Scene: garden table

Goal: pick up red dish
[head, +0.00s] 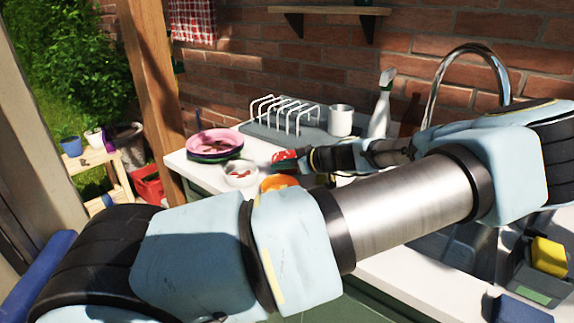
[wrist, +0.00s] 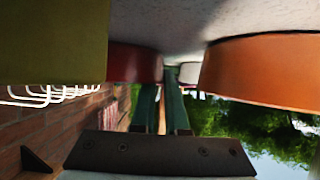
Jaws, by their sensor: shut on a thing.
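The red dish (head: 285,156) shows at the tip of my gripper (head: 301,158) in the head view, over the white counter. In the wrist view, which looks upside down, the red dish (wrist: 134,63) lies at the fingertips. My gripper (wrist: 161,88) has its two green fingers close together, shut on the dish's right edge. I cannot tell whether the dish still touches the counter.
An orange dish (head: 279,183) and a white bowl (head: 240,174) stand close by. Stacked plates (head: 215,142) are at the counter's left end. Behind are a white rack (head: 285,112), a mug (head: 340,121) and a spray bottle (head: 381,108). An olive block (wrist: 50,40) shows close in the wrist view.

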